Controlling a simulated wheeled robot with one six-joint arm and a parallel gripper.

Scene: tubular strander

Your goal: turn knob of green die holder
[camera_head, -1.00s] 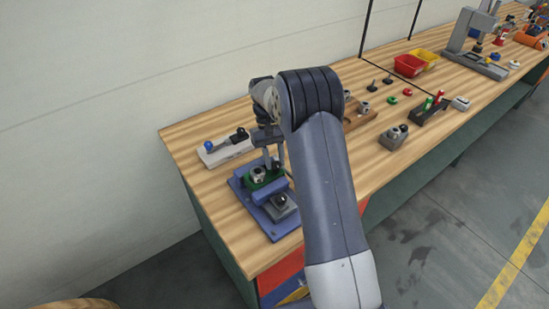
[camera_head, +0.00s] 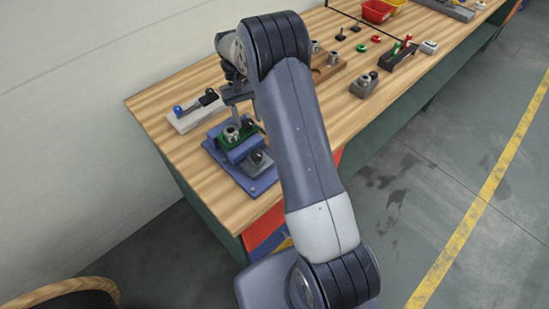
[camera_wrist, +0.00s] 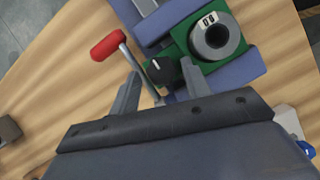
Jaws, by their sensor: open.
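The green die holder (camera_head: 223,140) sits on the blue fixture (camera_head: 213,156) near the left end of the bench. In the wrist view the green holder (camera_wrist: 180,33) carries a grey round die (camera_wrist: 215,37) marked "0.8". Its black knob (camera_wrist: 163,71) has a white mark and stands out from the holder's side. My gripper (camera_wrist: 160,84) is open, with one fingertip on each side of the knob; contact cannot be told. A metal lever with a red handle (camera_wrist: 108,45) passes beside the left finger. In the head view my arm partly hides the gripper (camera_head: 242,112).
A pale block with a blue-knobbed lever (camera_head: 190,116) lies behind the fixture, close to the gripper. A grey block (camera_head: 363,86), a black rack (camera_head: 399,58) and a red bin (camera_head: 376,11) stand farther right.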

